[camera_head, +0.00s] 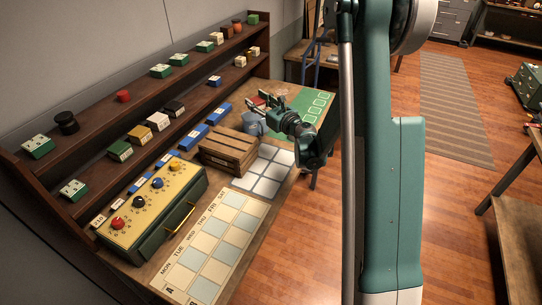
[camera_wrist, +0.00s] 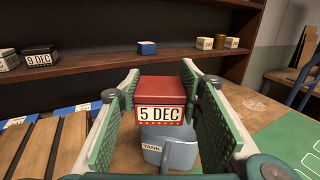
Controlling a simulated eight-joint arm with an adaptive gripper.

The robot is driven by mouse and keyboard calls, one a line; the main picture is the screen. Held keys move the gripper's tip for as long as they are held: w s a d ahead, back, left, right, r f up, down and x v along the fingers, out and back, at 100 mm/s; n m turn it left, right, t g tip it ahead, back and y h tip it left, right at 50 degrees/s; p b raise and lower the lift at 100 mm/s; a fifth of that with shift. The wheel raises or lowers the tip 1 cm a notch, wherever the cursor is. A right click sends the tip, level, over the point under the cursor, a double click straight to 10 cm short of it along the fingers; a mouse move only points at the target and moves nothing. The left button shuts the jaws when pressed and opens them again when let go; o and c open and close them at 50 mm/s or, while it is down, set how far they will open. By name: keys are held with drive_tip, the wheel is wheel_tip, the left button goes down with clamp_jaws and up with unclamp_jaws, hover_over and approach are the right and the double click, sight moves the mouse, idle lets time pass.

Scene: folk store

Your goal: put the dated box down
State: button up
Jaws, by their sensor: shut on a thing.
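The dated box is red with a white label reading "5 DEC" (camera_wrist: 163,96). In the wrist view it sits between the two green finger pads of my gripper (camera_wrist: 160,78), which is shut on it. In the head view my gripper (camera_head: 264,106) is over the back part of the table, and the red box (camera_head: 258,101) shows small and partly hidden at its fingers. A blue-grey container labelled "TANK" (camera_wrist: 170,150) shows just below the box in the wrist view. The same tank (camera_head: 252,126) stands beside the wooden crate in the head view.
A slatted wooden crate (camera_head: 228,153) stands left of the tank. A green mat with white outlined squares (camera_head: 311,98) lies at right. A pale tile grid (camera_head: 265,171), a weekday board (camera_head: 208,253) and a knobbed yellow console (camera_head: 154,207) lie nearer. Shelves (camera_head: 97,152) with small boxes line the wall.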

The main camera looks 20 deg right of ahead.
drive_tip(key=s+d+f+n+g+y+b, duration=0.1)
drive_tip(key=s+f+n+g+y+b, duration=0.1)
drive_tip(key=s, duration=0.4)
drive_tip(key=s+d+f+n+g+y+b, duration=0.1)
drive_tip(key=s+f+n+g+y, duration=0.1)
drive_tip(key=s+y, duration=0.3)
drive_tip(key=shift+s+d+f+n+b, duration=0.25)
drive_tip(key=shift+s+f+n+b, duration=0.1)
drive_tip(key=shift+f+n, duration=0.3)
drive_tip(key=shift+f, duration=0.1)
drive_tip(key=shift+f+b, duration=0.65)
drive_tip(key=shift+f, duration=2.35)
drive_tip(key=shift+f+b, duration=0.45)
drive_tip(key=shift+f, duration=1.45)
